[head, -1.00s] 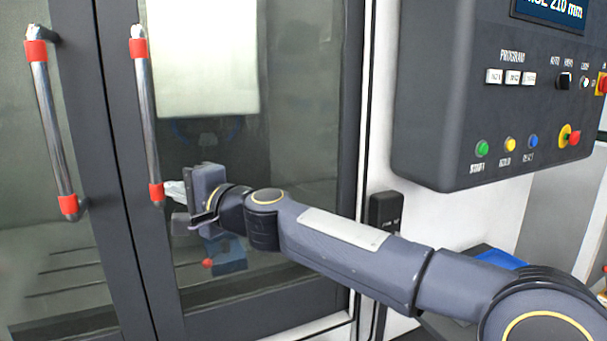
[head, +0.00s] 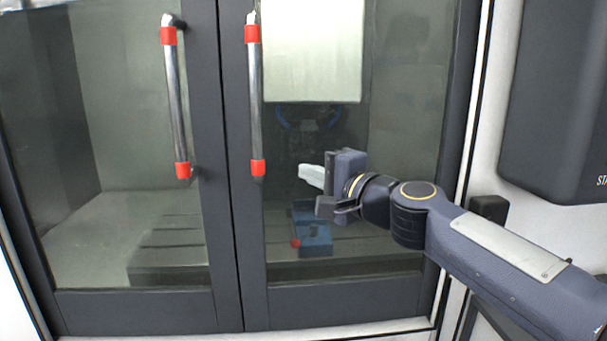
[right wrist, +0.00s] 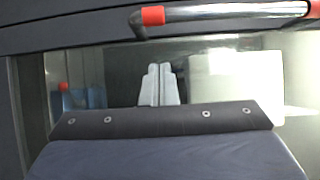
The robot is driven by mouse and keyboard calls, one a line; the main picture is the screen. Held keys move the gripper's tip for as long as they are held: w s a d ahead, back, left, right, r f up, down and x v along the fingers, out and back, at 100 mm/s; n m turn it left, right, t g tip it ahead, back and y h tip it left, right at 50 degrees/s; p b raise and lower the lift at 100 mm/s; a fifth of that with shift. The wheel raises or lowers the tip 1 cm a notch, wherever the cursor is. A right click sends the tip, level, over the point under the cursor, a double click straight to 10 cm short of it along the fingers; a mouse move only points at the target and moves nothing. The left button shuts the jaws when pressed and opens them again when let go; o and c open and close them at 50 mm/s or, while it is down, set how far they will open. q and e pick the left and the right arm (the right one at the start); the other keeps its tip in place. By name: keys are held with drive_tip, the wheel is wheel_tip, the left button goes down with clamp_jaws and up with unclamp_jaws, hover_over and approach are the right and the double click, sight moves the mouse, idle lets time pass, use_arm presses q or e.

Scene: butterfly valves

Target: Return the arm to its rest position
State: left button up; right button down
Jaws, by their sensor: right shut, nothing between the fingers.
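My right arm comes in from the right in the head view. My right gripper (head: 312,177) is in front of the right glass door (head: 400,110) of a machine, to the right of and below the door handles. Its pale fingers point left and hold nothing. In the right wrist view the two fingers (right wrist: 158,86) lie side by side, shut, with the door glass beyond them. My left gripper is not in either view.
Two upright metal handles with red ends, a left one (head: 175,100) and a right one (head: 255,100), stand on the closed doors. A dark control panel (head: 560,100) is at the right. A blue block (head: 312,238) shows behind the glass.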

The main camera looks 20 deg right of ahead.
drive_tip(key=v, duration=0.6)
drive_tip(key=s+a+f+n+g+h, duration=0.1)
drive_tip(key=s+f+n+g, duration=0.4)
drive_tip(key=s+f, duration=0.6)
drive_tip(key=s+a+f+n+g+h+p, duration=0.1)
drive_tip(key=s+f+n+g, duration=0.5)
drive_tip(key=s+f, duration=0.6)
wheel_tip(320, 180, down, 8)
drive_tip(key=shift+f+n, duration=0.2)
drive_tip(key=shift+n, duration=0.5)
